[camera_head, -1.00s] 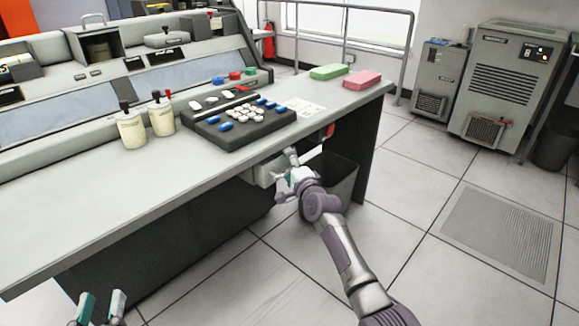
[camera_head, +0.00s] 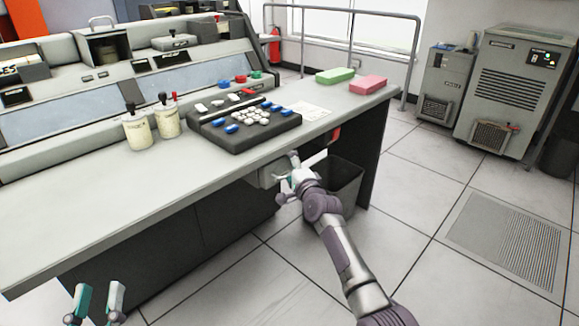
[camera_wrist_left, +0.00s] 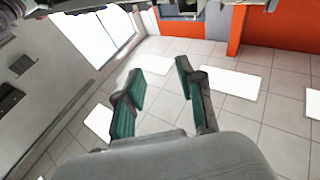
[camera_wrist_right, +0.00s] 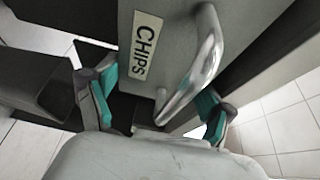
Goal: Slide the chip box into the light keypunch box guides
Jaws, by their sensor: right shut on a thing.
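The chip box (camera_head: 268,174) is a grey box under the front edge of the desk in the head view. In the right wrist view the chip box (camera_wrist_right: 185,45) fills the top middle, with a "CHIPS" label and a curved metal handle (camera_wrist_right: 203,65). My right gripper (camera_head: 287,178) is shut on the chip box, its fingers on either side of the handle (camera_wrist_right: 155,100). The guides cannot be made out under the desk. My left gripper (camera_head: 96,289) is open and empty at lower left; its spread fingers show in the left wrist view (camera_wrist_left: 158,80).
The desk (camera_head: 90,200) carries a black keypad (camera_head: 243,127), two cream canisters (camera_head: 152,128), a green block (camera_head: 335,75) and a pink block (camera_head: 367,83). A dark bin (camera_head: 340,180) stands under the desk beside my right arm.

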